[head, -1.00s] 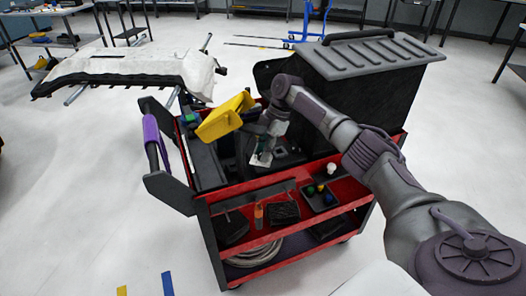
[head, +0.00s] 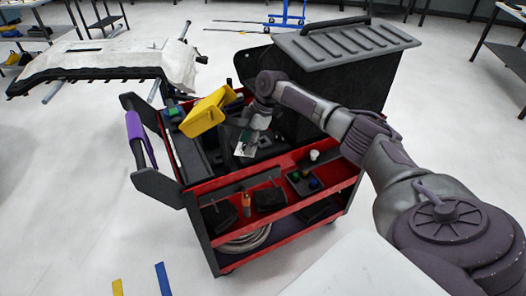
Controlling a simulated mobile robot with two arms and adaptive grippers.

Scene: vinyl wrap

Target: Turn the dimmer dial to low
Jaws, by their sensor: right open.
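My right gripper (head: 245,147) reaches in from the right over the top of the red and black cart (head: 262,178). It is open, and its fingers point down toward the cart's dark top tray, close to a small pale, card-like patch. I cannot make out a dimmer dial for certain. A small dark box (head: 303,184) with green, yellow and blue round parts sits near the cart's front right. A white round knob-like piece (head: 314,155) stands just behind it. My gripper is to the left of both and apart from them. My left gripper is out of view.
A yellow bin (head: 205,112) tilts at the cart's left, near a purple-wrapped handle (head: 138,138). A large black case with a grey ribbed lid (head: 345,42) stands at the cart's back right. A white-covered panel (head: 110,65) is at the far left.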

